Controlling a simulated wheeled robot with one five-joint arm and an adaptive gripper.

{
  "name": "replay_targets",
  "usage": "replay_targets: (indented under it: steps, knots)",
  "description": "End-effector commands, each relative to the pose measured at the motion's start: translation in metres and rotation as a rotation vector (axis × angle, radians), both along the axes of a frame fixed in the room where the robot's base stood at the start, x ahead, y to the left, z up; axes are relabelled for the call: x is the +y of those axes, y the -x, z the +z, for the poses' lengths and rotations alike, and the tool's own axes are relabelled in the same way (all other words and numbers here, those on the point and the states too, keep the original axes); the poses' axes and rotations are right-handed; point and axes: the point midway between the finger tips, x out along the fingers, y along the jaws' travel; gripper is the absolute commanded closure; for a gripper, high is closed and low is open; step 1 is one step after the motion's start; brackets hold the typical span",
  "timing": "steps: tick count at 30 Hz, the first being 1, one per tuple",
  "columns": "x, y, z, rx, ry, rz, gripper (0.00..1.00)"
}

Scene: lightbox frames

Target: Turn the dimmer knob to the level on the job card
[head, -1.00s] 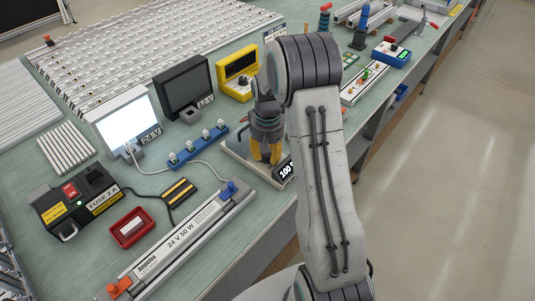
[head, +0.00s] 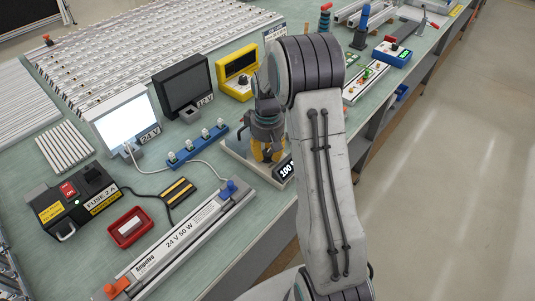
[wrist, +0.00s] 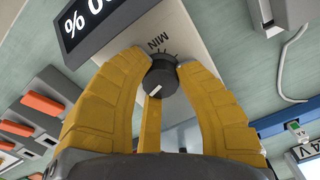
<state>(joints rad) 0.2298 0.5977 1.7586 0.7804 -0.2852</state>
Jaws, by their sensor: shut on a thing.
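The dark round dimmer knob (wrist: 161,76) sits on a pale dimmer box (wrist: 190,30), with MIN and tick marks printed beside it. A white pointer mark shows on the knob's face. The box's black display (wrist: 92,18) is cut off and upside down in the wrist view; in the head view the display (head: 285,170) reads 100. My gripper (wrist: 161,63), with yellow fingers, is shut on the knob, one finger on each side. In the head view my gripper (head: 267,150) points down over the box and hides the knob.
A blue strip with several pegs (head: 197,147) lies left of the box. A long 24 V 50 W fixture (head: 180,238) lies in front, near the bench edge.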

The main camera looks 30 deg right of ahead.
Motion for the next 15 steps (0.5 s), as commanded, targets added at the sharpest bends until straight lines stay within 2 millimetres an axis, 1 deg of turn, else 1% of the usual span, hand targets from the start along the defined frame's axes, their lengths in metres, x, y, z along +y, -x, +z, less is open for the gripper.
replay_targets:
  steps: [1,9,15]
  knots:
    - [0.0009,0.0049,-0.0046,0.017,-0.004,0.028,1.00]
    - [0.0006,0.0055,-0.0045,0.020,-0.005,0.151,1.00]
    - [0.0005,0.0057,-0.0043,0.021,-0.006,0.191,1.00]
